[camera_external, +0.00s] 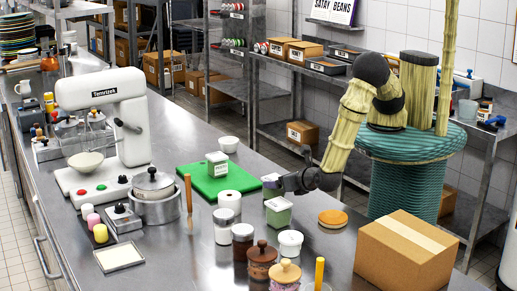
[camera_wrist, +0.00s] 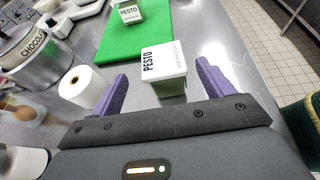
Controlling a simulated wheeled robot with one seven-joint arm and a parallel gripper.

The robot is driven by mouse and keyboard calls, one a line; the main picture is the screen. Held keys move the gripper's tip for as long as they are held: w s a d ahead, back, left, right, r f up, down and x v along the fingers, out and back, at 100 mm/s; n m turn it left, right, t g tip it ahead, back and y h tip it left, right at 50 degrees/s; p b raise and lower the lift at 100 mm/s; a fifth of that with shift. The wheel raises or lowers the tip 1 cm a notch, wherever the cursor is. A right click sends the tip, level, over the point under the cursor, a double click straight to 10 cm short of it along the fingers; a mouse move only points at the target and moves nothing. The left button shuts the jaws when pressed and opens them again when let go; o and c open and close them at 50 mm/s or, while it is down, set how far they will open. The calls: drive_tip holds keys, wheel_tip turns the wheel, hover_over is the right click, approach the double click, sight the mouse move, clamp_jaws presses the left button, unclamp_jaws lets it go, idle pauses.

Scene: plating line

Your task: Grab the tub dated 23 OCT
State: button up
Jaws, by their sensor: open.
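Two white-lidded pesto tubs with green contents are in view. The nearer tub (camera_external: 279,216) stands on the steel counter; in the wrist view this tub (camera_wrist: 164,62) shows between and just ahead of my fingertips, with a gap on each side. The farther tub (camera_external: 217,169) stands on the green board; it also shows at the top of the wrist view (camera_wrist: 130,13). Both read PESTO; any date print is too small to read. My gripper (camera_external: 272,186) is open and empty, its purple fingers (camera_wrist: 162,72) beside the nearer tub in the picture. External view shows it above the lid.
A white roll (camera_external: 230,201) and several jars (camera_external: 243,240) stand left of the nearer tub. A cardboard box (camera_external: 405,252) fills the front right. The green board (camera_external: 238,184) lies behind.

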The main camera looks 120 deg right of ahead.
sight(275, 178)
drive_tip(key=shift+d, duration=0.25)
drive_tip(key=p+x, duration=0.2)
drive_tip(key=x, duration=0.2)
drive_tip(key=shift+s+d+p, duration=0.2)
drive_tip(key=shift+d+p, duration=0.15)
drive_tip(key=shift+d, duration=0.05)
drive_tip(key=shift+f, duration=0.1)
drive_tip(key=c, duration=1.2)
drive_tip(key=shift+o, duration=0.2)
wheel_tip(275, 178, up, 10)
drive_tip(key=shift+r+b, duration=0.1)
drive_tip(key=shift+b, duration=1.1)
